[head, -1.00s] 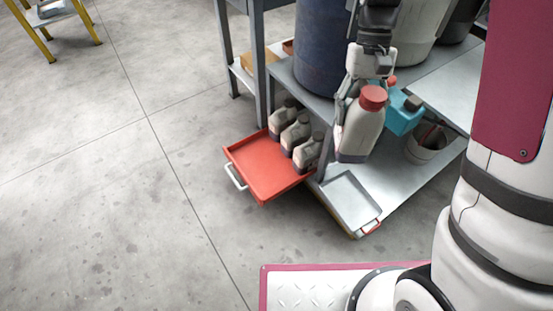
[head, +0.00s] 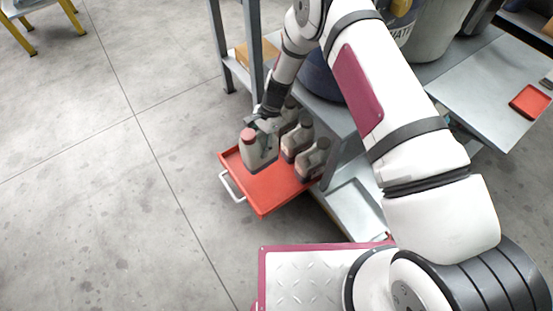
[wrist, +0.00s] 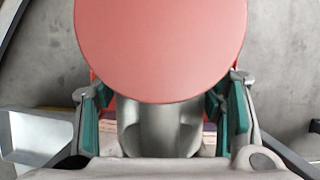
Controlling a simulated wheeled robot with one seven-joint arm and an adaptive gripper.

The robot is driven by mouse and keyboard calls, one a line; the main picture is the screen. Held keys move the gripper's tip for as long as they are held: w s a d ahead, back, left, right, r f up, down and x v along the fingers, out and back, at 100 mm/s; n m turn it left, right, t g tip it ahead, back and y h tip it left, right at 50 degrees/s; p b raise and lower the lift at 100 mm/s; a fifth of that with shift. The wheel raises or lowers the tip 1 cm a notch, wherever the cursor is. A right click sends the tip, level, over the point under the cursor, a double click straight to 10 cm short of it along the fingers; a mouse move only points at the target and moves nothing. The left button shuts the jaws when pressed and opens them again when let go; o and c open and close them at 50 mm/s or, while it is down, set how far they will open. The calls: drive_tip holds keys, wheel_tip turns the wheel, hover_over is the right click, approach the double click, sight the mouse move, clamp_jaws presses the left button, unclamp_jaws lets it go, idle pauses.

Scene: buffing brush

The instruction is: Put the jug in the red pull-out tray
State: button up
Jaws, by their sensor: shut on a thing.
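The jug (head: 259,154) is pale grey with a red cap and a dark lower part. In the head view it is upright at the back left of the red pull-out tray (head: 262,195), within its outline. I cannot tell whether its base touches the tray floor. My gripper (head: 264,128) is shut on the jug near its top. In the wrist view the red cap (wrist: 160,45) fills the upper middle, and the green-padded fingers (wrist: 162,115) stand on both sides of the jug's body. The cap hides most of the jug there.
Several similar jugs with grey caps (head: 297,140) stand in a row along the tray's right side, close to the held jug. The tray's white handle (head: 232,187) faces the open floor at left. A grey shelf unit (head: 250,50) stands behind, and my arm hides part of it.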

drive_tip(key=shift+m, duration=0.3)
drive_tip(key=f+b, duration=0.1)
drive_tip(key=f, duration=0.2)
drive_tip(key=f+b, duration=0.1)
drive_tip(key=f, duration=0.3)
drive_tip(key=f+b, duration=0.2)
drive_tip(key=f, duration=0.2)
drive_tip(key=shift+w+a+f, duration=0.15)
drive_tip(key=shift+w+a, duration=0.1)
drive_tip(key=shift+a, duration=0.15)
drive_tip(key=shift+f, duration=0.15)
drive_tip(key=o, duration=1.5)
drive_tip(key=p+v, duration=0.2)
drive_tip(key=v, duration=0.4)
drive_tip(key=p+v, duration=0.2)
drive_tip(key=v, duration=0.4)
drive_tip(key=shift+s, duration=0.2)
